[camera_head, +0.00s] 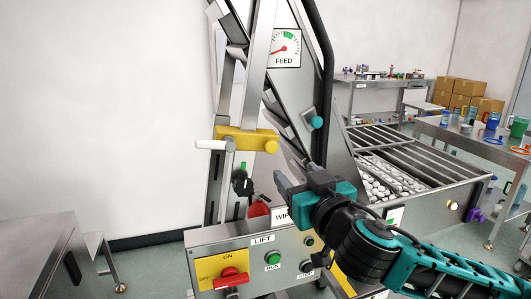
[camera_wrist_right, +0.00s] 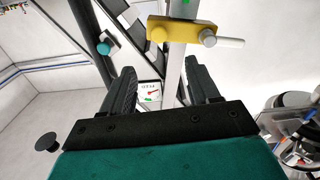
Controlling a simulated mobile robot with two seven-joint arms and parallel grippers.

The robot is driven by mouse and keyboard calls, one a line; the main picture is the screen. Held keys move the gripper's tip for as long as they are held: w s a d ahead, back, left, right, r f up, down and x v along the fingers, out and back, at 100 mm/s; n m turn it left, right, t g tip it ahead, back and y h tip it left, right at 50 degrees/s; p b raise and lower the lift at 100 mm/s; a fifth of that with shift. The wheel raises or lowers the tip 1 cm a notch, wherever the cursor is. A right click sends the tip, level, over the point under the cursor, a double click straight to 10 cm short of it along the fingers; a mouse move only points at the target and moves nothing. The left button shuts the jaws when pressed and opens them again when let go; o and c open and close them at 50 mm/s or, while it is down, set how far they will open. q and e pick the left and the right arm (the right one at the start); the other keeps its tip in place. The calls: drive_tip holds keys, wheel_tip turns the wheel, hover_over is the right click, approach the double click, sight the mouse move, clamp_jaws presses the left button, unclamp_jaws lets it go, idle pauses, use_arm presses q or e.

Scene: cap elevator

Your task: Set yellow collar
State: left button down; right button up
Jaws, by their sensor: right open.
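The yellow collar (camera_head: 247,139) sits across the upright metal rail of the elevator, with a white handle (camera_head: 211,145) out to its left and a rounded yellow knob at its right end. In the right wrist view the collar (camera_wrist_right: 182,31) shows beyond the fingertips, upper right of centre, with its handle (camera_wrist_right: 229,42) pointing right. My right gripper (camera_head: 281,181) is below and to the right of the collar, apart from it. Its two fingers (camera_wrist_right: 162,82) stand apart with nothing between them. My left gripper is in neither view.
The control panel (camera_head: 262,254) with the LIFT buttons and a red switch (camera_head: 231,278) is below. A black knob (camera_head: 242,186) and a teal knob (camera_head: 317,123) are close by. The FEED gauge (camera_head: 284,48) is above. A hopper of caps (camera_head: 385,178) lies right.

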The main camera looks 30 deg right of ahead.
sight(272, 148)
drive_tip(key=b+x, duration=0.5)
drive_tip(key=x, duration=0.6)
drive_tip(key=shift+w+d, duration=0.1)
drive_tip(key=shift+w, duration=0.15)
drive_tip(key=shift+w+d, duration=0.15)
drive_tip(key=shift+w, duration=0.5)
clamp_jaws()
